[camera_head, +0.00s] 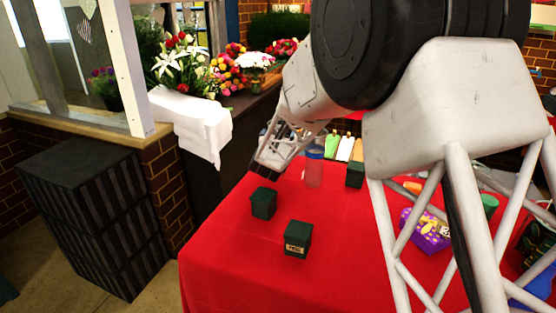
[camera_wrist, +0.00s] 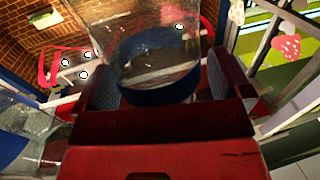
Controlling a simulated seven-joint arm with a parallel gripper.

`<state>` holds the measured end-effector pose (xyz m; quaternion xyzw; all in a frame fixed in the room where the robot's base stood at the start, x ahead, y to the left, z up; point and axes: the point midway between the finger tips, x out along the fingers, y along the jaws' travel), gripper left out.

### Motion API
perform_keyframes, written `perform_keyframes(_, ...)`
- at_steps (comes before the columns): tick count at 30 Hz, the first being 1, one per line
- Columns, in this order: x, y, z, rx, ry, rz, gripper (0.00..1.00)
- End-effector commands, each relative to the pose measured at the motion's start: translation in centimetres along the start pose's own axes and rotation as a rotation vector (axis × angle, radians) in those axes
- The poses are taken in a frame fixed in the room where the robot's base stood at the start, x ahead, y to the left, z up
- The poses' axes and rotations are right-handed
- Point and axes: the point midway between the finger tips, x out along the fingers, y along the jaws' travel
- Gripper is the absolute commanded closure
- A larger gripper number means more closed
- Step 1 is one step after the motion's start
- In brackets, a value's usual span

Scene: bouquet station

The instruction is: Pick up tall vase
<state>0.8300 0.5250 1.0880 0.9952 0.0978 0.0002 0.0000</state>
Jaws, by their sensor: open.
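My gripper (camera_head: 274,152) is over the far left part of the red table in the head view. In the wrist view my open gripper (camera_wrist: 160,88) has a grey pad on each side of a clear glass vase with a blue band (camera_wrist: 155,62). Contact with the pads cannot be told. A second clear vase with a blue band (camera_wrist: 18,145) shows at the left edge of that view. In the head view one clear vase with a blue band (camera_head: 314,168) stands just right of my gripper. I cannot tell which of the two is the tall vase.
A purple box (camera_head: 425,232) is at right. Flowers (camera_head: 180,60) fill the back left.

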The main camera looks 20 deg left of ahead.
Motion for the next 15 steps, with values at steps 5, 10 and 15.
perform_keyframes(5, -0.01, -0.01, 0.01, 0.0, 0.0, 0.0, 0.04)
perform_keyframes(10, -0.02, -0.01, 0.02, 0.0, 0.0, 0.0, 0.08)
perform_keyframes(15, -0.02, -0.01, 0.02, 0.0, 0.0, 0.0, 0.34)
